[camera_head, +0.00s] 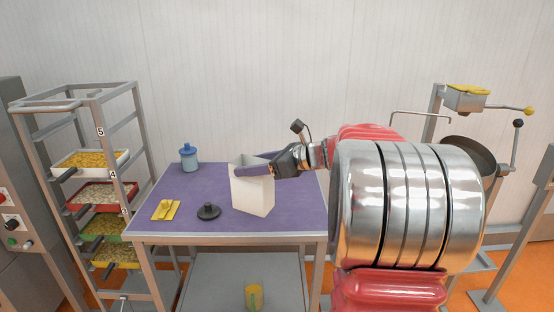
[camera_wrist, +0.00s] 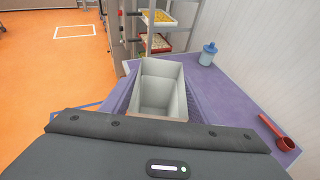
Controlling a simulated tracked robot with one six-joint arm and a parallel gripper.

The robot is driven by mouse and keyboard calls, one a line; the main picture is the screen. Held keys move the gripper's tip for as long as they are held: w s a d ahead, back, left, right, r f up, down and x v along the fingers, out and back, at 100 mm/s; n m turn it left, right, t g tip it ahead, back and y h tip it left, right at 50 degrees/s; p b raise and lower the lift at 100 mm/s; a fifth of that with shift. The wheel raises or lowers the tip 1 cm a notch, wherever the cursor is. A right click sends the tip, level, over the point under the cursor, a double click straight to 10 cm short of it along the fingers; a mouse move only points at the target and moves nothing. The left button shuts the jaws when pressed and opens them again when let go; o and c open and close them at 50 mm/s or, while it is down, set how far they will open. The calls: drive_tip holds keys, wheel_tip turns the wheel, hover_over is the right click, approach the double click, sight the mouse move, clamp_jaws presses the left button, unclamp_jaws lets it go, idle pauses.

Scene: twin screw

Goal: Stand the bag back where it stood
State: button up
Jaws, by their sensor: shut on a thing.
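A white open-topped bag (camera_head: 252,195) stands upright on the purple table (camera_head: 180,219), near the middle of its surface. My gripper (camera_head: 262,170) reaches in from the right at the bag's upper part and is shut on it, with purple fingers along its sides. In the wrist view the bag (camera_wrist: 158,88) is seen from above, open and apparently empty inside, between the fingers. I cannot tell whether the bag's base presses on the table or hovers just above it.
A blue lidded jar (camera_head: 189,158), a yellow item (camera_head: 166,210) and a black knob-topped lid (camera_head: 208,211) are on the table. A red scoop (camera_wrist: 277,133) lies near the wall side. A rack of trays (camera_head: 92,161) stands left. The table's left part has free room.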

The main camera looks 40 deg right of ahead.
drive_tip(key=w+a+f+m+h, duration=0.1)
drive_tip(key=w+a+f, duration=0.1)
drive_tip(key=a+f, duration=0.4)
drive_tip(key=w+a+f, duration=0.1)
drive_tip(key=a+f, duration=0.3)
drive_tip(key=a, duration=0.5)
drive_tip(key=s+a+f+h, duration=0.1)
drive_tip(key=s+a+f, duration=0.1)
drive_tip(key=a+f, duration=0.2)
drive_tip(key=s+a+f+m+t, duration=0.1)
drive_tip(key=s+a+f, duration=0.2)
drive_tip(key=f, duration=0.4)
drive_tip(key=shift+s+a+f+h, duration=0.2)
drive_tip(key=shift+s+a+h, duration=0.05)
drive_tip(key=shift+a+h, duration=0.2)
